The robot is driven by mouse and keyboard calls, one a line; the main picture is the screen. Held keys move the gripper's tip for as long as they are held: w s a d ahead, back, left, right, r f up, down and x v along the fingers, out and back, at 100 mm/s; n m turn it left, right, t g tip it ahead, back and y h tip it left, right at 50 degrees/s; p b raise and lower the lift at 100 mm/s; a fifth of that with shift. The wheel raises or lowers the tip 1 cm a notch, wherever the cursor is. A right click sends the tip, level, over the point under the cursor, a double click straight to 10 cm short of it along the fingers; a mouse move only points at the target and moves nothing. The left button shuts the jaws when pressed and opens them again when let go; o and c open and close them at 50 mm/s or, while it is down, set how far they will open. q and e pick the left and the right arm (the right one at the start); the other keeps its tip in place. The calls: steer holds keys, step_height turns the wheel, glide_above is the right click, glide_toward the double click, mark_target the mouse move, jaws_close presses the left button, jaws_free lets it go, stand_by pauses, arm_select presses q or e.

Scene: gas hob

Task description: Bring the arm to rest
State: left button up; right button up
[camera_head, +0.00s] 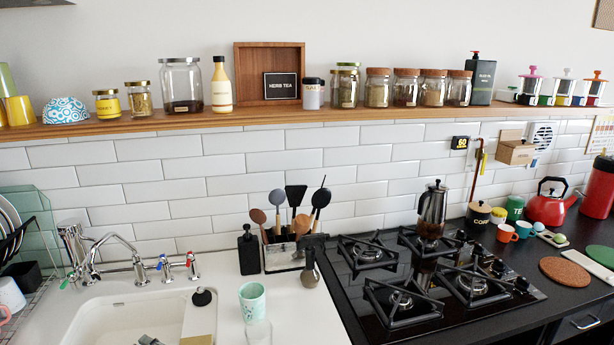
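Neither of my grippers shows in the head view, and no part of my arms can be made out for sure. The black gas hob (345,300) lies at the centre right with several grated burners. The other burners carry nothing.
A white sink (105,315) with a chrome tap (139,270) is at the lower left. A utensil holder (284,258), black bottle (249,250) and mint cup (252,300) stand on the white counter. A red kettle (548,208) stands at right. A wooden shelf (330,112) with jars spans the wall.

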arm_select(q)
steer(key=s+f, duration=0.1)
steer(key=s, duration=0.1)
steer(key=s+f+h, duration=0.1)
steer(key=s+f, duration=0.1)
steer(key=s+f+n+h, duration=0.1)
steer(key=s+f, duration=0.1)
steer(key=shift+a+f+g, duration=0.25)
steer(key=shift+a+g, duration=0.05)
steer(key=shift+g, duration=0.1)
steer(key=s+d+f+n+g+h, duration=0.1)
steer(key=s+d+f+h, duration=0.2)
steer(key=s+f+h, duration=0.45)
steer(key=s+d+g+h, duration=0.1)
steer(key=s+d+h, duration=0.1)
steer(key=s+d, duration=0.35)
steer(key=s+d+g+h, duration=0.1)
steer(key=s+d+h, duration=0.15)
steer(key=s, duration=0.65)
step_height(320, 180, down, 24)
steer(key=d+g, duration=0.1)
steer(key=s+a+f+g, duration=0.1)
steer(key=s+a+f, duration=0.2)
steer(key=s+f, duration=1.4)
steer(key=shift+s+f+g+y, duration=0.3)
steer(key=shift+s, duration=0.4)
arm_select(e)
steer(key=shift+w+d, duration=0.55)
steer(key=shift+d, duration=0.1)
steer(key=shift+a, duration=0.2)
